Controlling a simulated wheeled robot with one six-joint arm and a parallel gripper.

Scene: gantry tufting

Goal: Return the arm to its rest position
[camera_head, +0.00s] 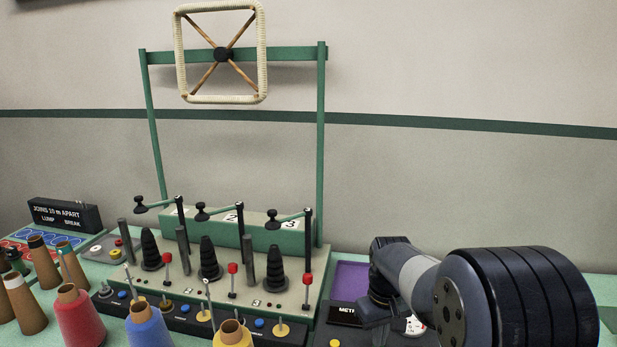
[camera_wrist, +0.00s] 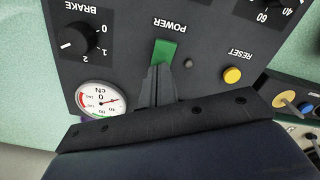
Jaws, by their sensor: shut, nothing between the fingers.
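My gripper (camera_wrist: 160,72) is shut and empty in the wrist view. Its dark fingertips are over the lower edge of a green POWER switch (camera_wrist: 166,50) on a dark control panel (camera_wrist: 130,50). I cannot tell whether they touch it. In the head view my arm reaches in from the lower right, bent down over the panel beside the METER label (camera_head: 346,311). The fingertips cannot be made out there.
The panel has a BRAKE knob (camera_wrist: 78,40), a dial gauge (camera_wrist: 100,98) and a yellow RESET button (camera_wrist: 232,75). Left of my arm stand black tensioner posts (camera_head: 278,265), red-topped levers (camera_head: 307,285), and red (camera_head: 80,318) and blue (camera_head: 148,328) cones. A square frame (camera_head: 262,50) hangs above.

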